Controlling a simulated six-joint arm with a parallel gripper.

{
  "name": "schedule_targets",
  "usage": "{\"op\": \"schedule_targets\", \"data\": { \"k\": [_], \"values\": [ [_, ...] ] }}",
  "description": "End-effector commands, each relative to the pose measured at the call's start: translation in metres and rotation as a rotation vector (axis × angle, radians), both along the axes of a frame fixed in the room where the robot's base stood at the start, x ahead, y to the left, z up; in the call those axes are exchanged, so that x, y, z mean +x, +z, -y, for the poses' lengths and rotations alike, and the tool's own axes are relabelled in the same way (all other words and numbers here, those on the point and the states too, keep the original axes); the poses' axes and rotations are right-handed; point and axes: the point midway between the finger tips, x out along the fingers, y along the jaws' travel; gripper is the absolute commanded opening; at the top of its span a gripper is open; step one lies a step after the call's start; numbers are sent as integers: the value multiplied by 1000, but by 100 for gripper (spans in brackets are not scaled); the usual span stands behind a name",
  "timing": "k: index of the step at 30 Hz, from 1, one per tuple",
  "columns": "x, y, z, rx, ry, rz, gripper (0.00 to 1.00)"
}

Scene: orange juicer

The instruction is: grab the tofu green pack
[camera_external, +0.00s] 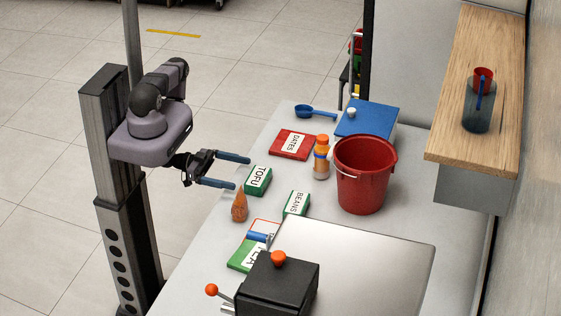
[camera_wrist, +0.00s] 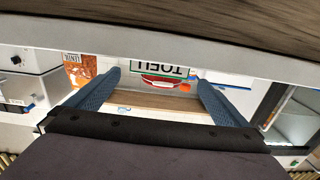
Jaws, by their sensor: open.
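The green tofu pack (camera_external: 258,181) stands near the left edge of the grey table, its white TOFU label showing. In the wrist view the pack (camera_wrist: 160,69) appears with its label upside down, ahead of and between the fingertips. My gripper (camera_external: 242,173) is open, its two blue fingers pointing right toward the pack, just left of it. In the wrist view my gripper (camera_wrist: 158,82) has nothing held between its fingers. I cannot tell the exact gap between the fingertips and the pack.
An orange-brown pouch (camera_external: 239,206) stands just in front of the tofu pack. A green beans pack (camera_external: 296,204) is to its right and a red dates box (camera_external: 291,144) behind. A red bucket (camera_external: 365,175), an orange-capped bottle (camera_external: 321,160) and a black box (camera_external: 277,285) also occupy the table.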

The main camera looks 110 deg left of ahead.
Motion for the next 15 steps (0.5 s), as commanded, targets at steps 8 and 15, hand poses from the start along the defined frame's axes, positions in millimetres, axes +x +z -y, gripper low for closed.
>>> {"op": "schedule_targets", "data": {
  "k": [8,15],
  "values": [
    [7,0,0,2,-1,-1,100],
    [10,2,0,1,-1,-1,100]
  ]
}}
